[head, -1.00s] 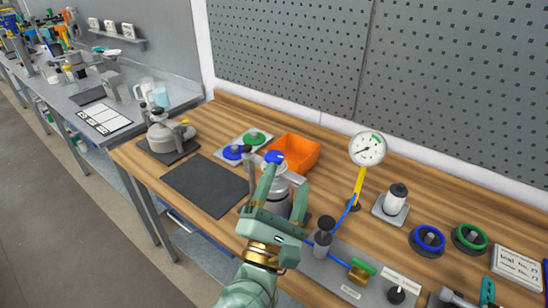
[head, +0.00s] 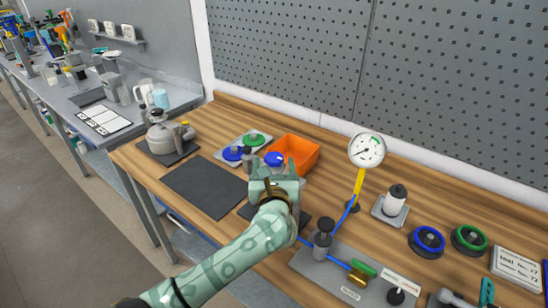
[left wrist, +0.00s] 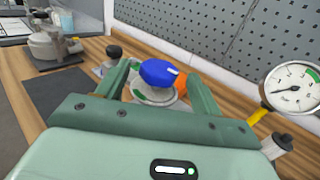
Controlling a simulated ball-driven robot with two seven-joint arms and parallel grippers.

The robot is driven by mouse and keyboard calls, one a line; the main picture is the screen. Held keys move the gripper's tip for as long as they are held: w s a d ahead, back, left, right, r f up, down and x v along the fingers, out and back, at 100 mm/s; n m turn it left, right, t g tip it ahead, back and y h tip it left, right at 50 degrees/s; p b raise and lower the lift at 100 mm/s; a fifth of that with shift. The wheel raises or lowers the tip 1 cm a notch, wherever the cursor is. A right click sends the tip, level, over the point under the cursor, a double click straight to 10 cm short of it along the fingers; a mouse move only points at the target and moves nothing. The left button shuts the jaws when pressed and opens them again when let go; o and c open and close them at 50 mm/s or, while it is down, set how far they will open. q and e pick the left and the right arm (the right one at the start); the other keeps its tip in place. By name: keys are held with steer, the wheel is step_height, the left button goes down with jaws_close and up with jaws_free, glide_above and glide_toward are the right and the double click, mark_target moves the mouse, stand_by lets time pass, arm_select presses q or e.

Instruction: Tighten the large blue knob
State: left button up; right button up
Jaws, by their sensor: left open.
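A blue knob (head: 274,159) with a white mark sits on top of a metal vessel, most of which is hidden behind my left gripper. The same blue knob shows in the left wrist view (left wrist: 159,73), in the gap between the fingers and a little beyond them. My left gripper (head: 275,178) is open, with one finger on each side of the vessel's top. I cannot tell whether a finger touches the knob. Another blue knob (head: 232,153) lies beside a green knob (head: 252,139) on a light plate behind. My right gripper is not in view.
An orange bin (head: 305,152) stands right behind the vessel. A pressure gauge (head: 366,150) on a yellow stem and a valve plate (head: 318,267) are to the right. A dark mat (head: 203,187) to the left is bare. A pegboard closes the back.

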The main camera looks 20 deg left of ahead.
mark_target(274, 164)
arm_select(q)
steer(key=shift+x, duration=1.7)
steer(key=c, duration=1)
